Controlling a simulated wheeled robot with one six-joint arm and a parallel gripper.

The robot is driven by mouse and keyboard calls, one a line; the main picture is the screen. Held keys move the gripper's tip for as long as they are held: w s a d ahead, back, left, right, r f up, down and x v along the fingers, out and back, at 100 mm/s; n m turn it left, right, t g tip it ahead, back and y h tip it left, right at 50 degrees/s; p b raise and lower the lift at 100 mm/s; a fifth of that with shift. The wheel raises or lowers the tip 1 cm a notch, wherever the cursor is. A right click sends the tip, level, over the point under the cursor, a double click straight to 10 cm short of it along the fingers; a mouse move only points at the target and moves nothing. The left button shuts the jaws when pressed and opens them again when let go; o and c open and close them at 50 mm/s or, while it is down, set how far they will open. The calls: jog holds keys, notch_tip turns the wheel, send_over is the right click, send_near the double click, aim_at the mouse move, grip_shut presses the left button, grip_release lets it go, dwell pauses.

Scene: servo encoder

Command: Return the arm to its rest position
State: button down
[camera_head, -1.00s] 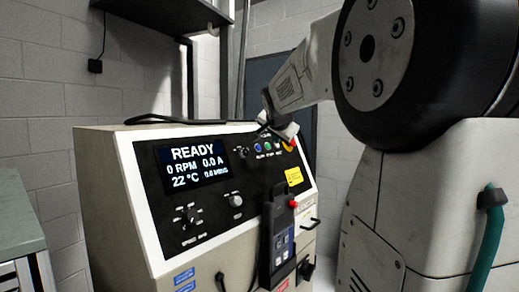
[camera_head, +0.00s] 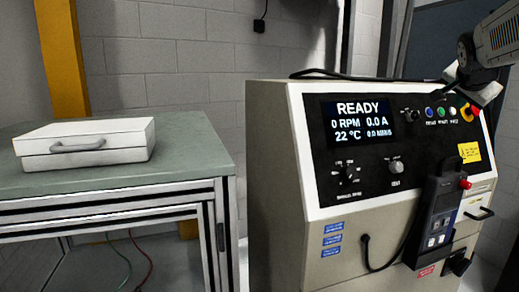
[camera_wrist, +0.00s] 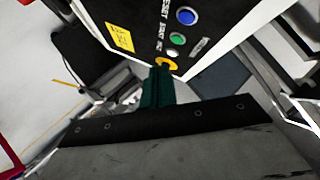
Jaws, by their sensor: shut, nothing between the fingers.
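My arm (camera_head: 497,42) reaches in from the upper right of the head view, in front of the upper right part of the machine's panel. My gripper (camera_wrist: 160,72) shows in the wrist view as dark green fingers, shut with nothing between them. Its tips appear near the yellow-ringed knob (camera_wrist: 167,63) on the panel; whether they touch it I cannot tell. Beside the knob are a white, a green (camera_wrist: 180,39) and a blue button (camera_wrist: 186,16). The machine (camera_head: 275,170) has a lit screen (camera_head: 357,122) reading READY, 0 RPM, 0.0 A and 22 °C.
A handheld pendant (camera_head: 437,215) with a red button hangs on the machine's front, with a cable beside it. A workbench (camera_head: 190,172) with a closed white case (camera_head: 90,140) stands at the left. A narrow floor gap separates bench and machine.

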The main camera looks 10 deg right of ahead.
jog(key=s+a+f+n, duration=0.1)
jog(key=f, duration=0.1)
jog(key=s+a+f+n+g+y, duration=0.1)
jog(key=f, duration=0.2)
jog(key=s+a+f+n+g+y, duration=0.1)
jog(key=f, duration=0.1)
jog(key=shift+s+a+f, duration=0.1)
jog(key=shift+s+f, duration=0.05)
jog(key=shift+f, duration=0.2)
jog(key=s+a+f+n+g+y, duration=0.1)
jog(key=s+a+f+n, duration=0.3)
jog(key=a, duration=0.7)
jog(key=s+a+f+n+g+y, duration=0.2)
jog(key=s+a+f+n, duration=0.3)
jog(key=s+a+f, duration=0.3)
jog(key=s+a+f+n+g+y, duration=0.2)
jog(key=s+a+f+n, duration=0.3)
jog(key=a, duration=1)
jog(key=s+y, duration=0.1)
jog(key=s, duration=0.2)
jog(key=shift+a+f+y, duration=0.25)
jog(key=shift+f+y, duration=0.15)
